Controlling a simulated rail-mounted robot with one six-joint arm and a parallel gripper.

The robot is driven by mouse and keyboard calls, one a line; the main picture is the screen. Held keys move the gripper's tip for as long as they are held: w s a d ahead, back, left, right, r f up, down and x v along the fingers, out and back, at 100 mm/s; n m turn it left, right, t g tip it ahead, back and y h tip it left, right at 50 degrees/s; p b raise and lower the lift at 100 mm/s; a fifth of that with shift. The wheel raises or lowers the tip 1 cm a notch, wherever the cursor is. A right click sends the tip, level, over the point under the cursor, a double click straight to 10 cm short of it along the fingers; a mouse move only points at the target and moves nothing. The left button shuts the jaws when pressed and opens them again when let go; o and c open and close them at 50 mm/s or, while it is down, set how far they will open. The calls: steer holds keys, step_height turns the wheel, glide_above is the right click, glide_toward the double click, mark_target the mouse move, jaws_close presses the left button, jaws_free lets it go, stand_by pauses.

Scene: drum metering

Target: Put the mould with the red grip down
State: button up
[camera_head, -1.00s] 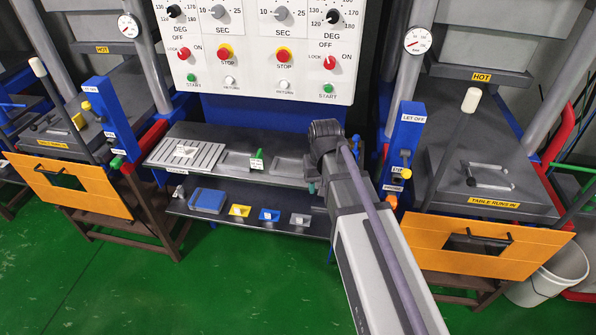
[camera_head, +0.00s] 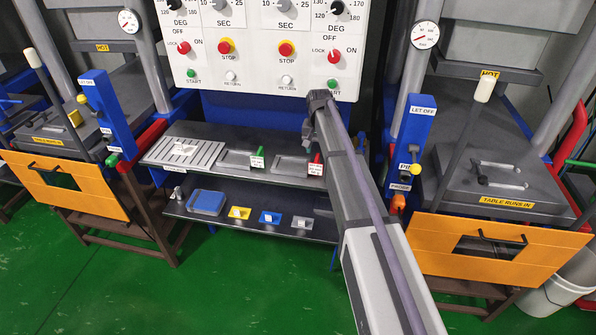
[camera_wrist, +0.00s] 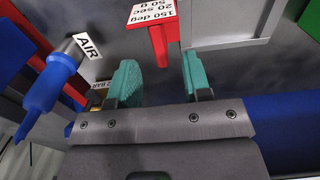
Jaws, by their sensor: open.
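The mould with the red grip (camera_head: 291,166) lies flat on the upper shelf, right of the mould with the green grip (camera_head: 235,159). Its red grip (camera_head: 317,159) stands at its right edge, with a white label on it. In the wrist view the red grip (camera_wrist: 163,44) lies ahead of my gripper (camera_wrist: 163,84), roughly in line with the gap. My gripper's teal fingers are apart with nothing between them. In the head view my own arm hides the fingers. Part of the mould's grey plate (camera_wrist: 228,22) shows in the wrist view.
A slotted grey rack (camera_head: 186,152) fills the upper shelf's left end. The lower shelf holds a blue block (camera_head: 207,202) and several small coloured pieces. In the wrist view a blue AIR nozzle (camera_wrist: 50,82) stands close on the left. Presses flank the shelves.

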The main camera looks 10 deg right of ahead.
mark_target(317, 158)
step_height(317, 158, down, 5)
steer(key=b, duration=0.4)
steer(key=shift+r, duration=0.2)
jaws_close()
